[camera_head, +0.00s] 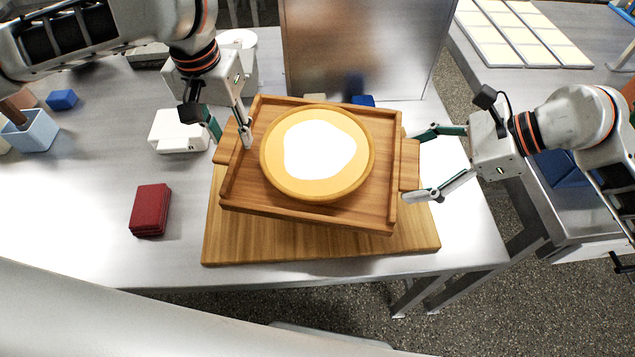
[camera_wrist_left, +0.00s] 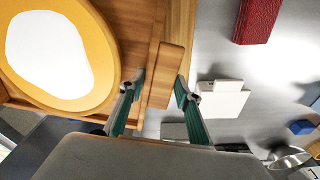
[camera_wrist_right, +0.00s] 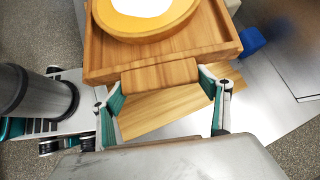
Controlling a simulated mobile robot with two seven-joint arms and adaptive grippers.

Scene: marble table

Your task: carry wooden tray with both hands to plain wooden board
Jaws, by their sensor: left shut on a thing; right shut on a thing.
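The wooden tray (camera_head: 380,118) has raised rims and a handle block at each end. It carries a round orange-rimmed dish with a white middle (camera_head: 318,150). The tray lies over the plain wooden board (camera_head: 330,243), turned slightly relative to it and covering much of it. I cannot tell whether they touch. My left gripper (camera_head: 231,138) is shut on the tray's left handle, which shows between its fingers in the left wrist view (camera_wrist_left: 160,85). My right gripper (camera_head: 412,166) is shut on the right handle, its fingers at the handle's two ends in the right wrist view (camera_wrist_right: 160,85).
A dark red block stack (camera_head: 150,210) lies left of the board. A white box (camera_head: 180,131) sits behind it, near my left gripper. A blue-grey container (camera_head: 32,131) and a blue block (camera_head: 61,99) are at far left. A metal panel (camera_head: 360,45) stands behind the tray.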

